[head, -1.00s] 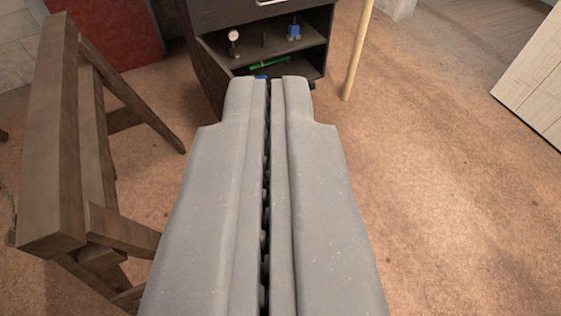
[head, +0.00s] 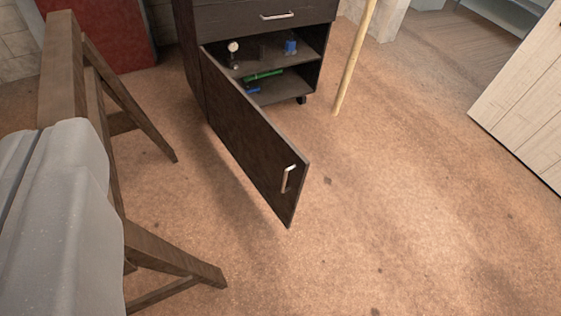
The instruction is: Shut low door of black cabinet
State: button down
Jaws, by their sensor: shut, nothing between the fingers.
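The black cabinet (head: 262,22) stands at the top centre. Its low door (head: 245,130) is hinged on the left and stands wide open, angled out toward me over the floor. A silver handle (head: 288,178) is near the door's free edge. My grey gripper (head: 42,132) is at the lower left, partly out of the picture. It is shut and empty, in front of the wooden trestle and well to the left of the door, not touching it.
A wooden trestle (head: 60,70) stands at the left, beside the door. Inside the cabinet are a dial gauge (head: 233,47), a blue item (head: 290,46) and a green tool (head: 264,75). A pole (head: 355,55) leans to the right. The floor right of the door is clear.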

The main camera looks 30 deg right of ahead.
aim_at(276, 167)
jog(key=u, duration=0.05)
jog(key=i, duration=1)
jog(key=z, duration=0.05)
